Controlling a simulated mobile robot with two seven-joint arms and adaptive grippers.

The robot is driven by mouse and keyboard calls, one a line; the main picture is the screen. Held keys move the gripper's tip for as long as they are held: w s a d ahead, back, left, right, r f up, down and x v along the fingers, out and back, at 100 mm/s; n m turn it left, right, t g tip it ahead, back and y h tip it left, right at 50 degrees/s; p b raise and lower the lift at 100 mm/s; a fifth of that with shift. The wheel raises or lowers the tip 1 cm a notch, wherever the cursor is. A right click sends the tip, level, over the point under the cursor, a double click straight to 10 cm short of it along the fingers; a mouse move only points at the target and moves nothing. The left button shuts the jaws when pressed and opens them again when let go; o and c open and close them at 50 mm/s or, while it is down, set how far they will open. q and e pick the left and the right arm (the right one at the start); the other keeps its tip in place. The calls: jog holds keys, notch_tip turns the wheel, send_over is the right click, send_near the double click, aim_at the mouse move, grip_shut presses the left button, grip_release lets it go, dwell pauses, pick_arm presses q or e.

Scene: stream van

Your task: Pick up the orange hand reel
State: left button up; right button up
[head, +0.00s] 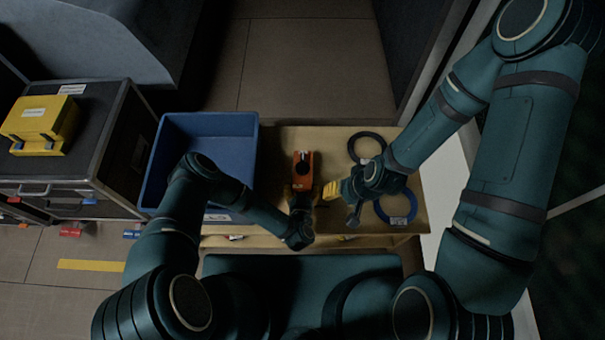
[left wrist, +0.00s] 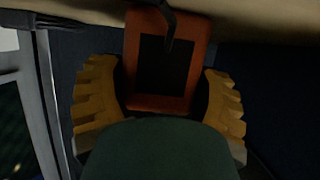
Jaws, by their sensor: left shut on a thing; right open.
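The orange hand reel (head: 302,161) is in the middle of the head view, over the wooden bench top, with a dark part on its upper face. My left gripper (head: 302,190) is at its near end, shut on it. In the left wrist view the orange hand reel (left wrist: 141,102) shows its orange frame around a dark middle, between the yellow fingers of my left gripper (left wrist: 160,95). Whether the reel touches the bench is hard to tell. My right gripper (head: 335,198) is open and empty, to the right of the reel.
A blue bin (head: 215,124) stands left of the reel. A black cable ring (head: 353,143) and a blue cable ring (head: 412,210) lie on the wooden bench (head: 420,228) at the right. A yellow case (head: 38,124) sits on a dark cabinet (head: 95,125) at far left.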

pick_arm(q)
notch_tip(320, 180, up, 10)
jog(key=p, duration=0.3)
dwell(0.3)
jog(key=shift+p, duration=0.35)
jog(key=shift+r, duration=0.1)
jog(key=shift+f+b, duration=2.25)
jog(key=shift+f, duration=1.55)
jog(key=shift+f+b, duration=0.55)
jog(key=shift+f, duration=0.55)
